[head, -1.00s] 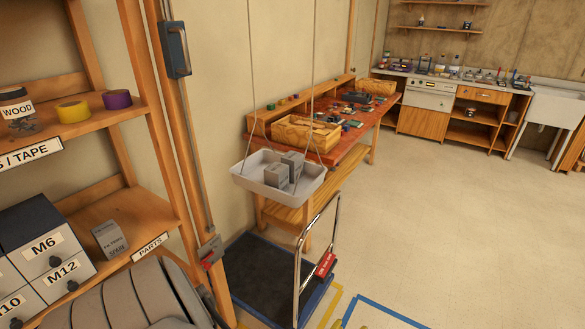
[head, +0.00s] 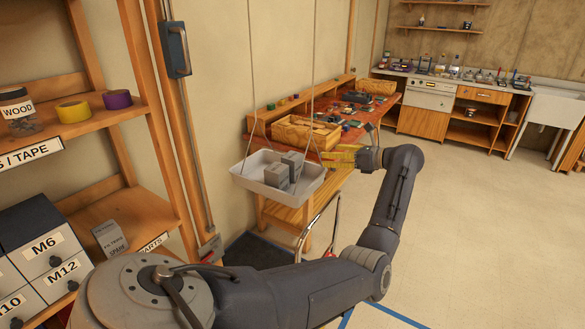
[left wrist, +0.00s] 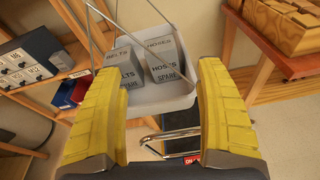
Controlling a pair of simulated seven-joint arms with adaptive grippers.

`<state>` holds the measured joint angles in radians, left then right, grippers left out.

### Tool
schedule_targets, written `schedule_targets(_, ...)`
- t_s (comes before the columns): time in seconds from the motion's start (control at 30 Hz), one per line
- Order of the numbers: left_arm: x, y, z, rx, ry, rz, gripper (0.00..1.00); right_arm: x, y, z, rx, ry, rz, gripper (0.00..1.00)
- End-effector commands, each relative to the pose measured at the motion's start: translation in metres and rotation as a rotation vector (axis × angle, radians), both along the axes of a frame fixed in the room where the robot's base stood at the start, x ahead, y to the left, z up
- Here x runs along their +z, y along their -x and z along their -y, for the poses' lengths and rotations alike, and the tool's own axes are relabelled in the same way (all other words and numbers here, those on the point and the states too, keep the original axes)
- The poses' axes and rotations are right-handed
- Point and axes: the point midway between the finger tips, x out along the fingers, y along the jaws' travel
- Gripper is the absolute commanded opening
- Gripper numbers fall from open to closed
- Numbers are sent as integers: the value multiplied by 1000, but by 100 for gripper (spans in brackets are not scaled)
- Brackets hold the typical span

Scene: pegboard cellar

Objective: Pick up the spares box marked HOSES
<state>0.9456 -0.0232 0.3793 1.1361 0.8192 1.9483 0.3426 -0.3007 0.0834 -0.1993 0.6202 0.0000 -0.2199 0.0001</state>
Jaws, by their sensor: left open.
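The HOSES spares box, a grey carton with a sloped labelled face, stands in a pale hanging tray (head: 250,180). In the left wrist view the HOSES box (left wrist: 165,62) is on the right. A similar BELTS box (left wrist: 120,72) is beside it on the left. In the head view the HOSES box (head: 294,164) is the farther one and the BELTS box (head: 276,177) the nearer. My left gripper (head: 341,157) has yellow fingers, open and empty, just right of the tray. In its wrist view the open fingers (left wrist: 155,75) frame both boxes. My right gripper is out of view.
Thin cords hold the tray up. A trolley with a metal handle (head: 308,232) stands below it. A workbench (head: 352,135) with a wooden crate (head: 306,134) is behind. Shelves with drawers and a grey spares box (head: 109,238) are at left. Open floor lies to the right.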

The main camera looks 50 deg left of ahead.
Motion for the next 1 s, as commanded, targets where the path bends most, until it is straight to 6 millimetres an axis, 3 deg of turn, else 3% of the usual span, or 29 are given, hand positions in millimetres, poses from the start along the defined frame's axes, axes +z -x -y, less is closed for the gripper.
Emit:
schedule_targets(0.27, 5, 3, -3, 61, 119, 175, 73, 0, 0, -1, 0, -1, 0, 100)
schedule_targets(0.7, -23, 25, -71, 62, 119, 177, 73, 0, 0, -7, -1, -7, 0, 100)
schedule_targets(1.0, -35, 33, -99, 61, 119, 177, 73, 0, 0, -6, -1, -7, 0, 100)
